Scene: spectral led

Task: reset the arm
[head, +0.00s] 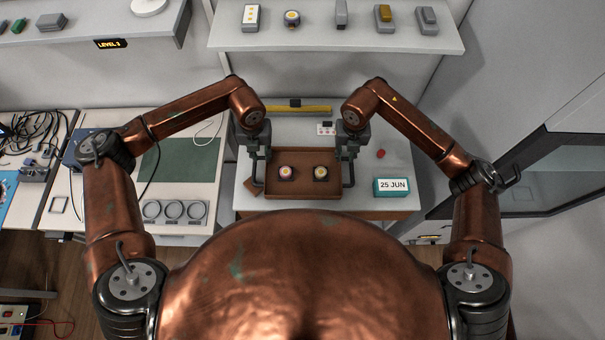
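My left gripper (258,171) hangs down at the left side of a brown tray (303,158) on the white table. My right gripper (348,171) hangs down at the tray's right side. Both grippers are small and dark here. I cannot tell whether their fingers are open or shut, or whether they touch the tray's walls. In the tray sit two small round pieces with yellow centres, a left one (286,172) and a right one (320,172). Both of my arms are bent inward at the elbows, roughly mirroring each other.
A teal date block (392,187) reading 25 JUN and a small red item (380,153) are right of the tray. A yellow bar (298,108) lies behind it. A shelf (335,38) with several small devices is above. A side table with a green mat (180,160) stands left.

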